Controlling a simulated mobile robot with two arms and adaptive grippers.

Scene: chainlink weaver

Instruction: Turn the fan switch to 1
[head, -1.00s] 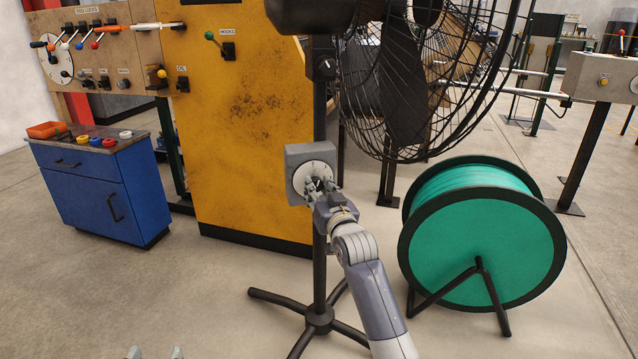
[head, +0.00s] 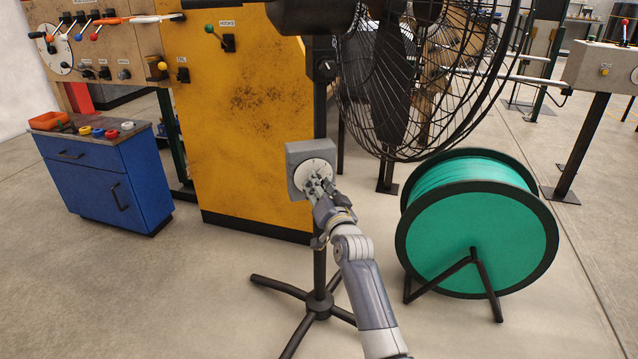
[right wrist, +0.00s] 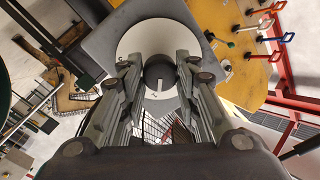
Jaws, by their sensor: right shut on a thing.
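The fan switch is a grey box (head: 299,153) on the fan's black pole, with a round white dial plate (head: 317,166) on its front. Its dark round knob (right wrist: 159,70) shows in the right wrist view, with a short white pointer mark toward the bottom of that picture. My right gripper (head: 318,185) is at the dial in the head view, its fingers on both sides of the knob and shut on it; it also shows in the right wrist view (right wrist: 160,72). In the head view the fingers mostly hide the knob. Any numbers on the dial are unreadable. My left gripper is out of view.
The caged black fan (head: 430,80) is above the switch, its stand's legs (head: 318,303) on the floor below. A green reel (head: 478,235) stands close on the right. A yellow machine panel (head: 245,120) and blue cabinet (head: 100,180) are on the left.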

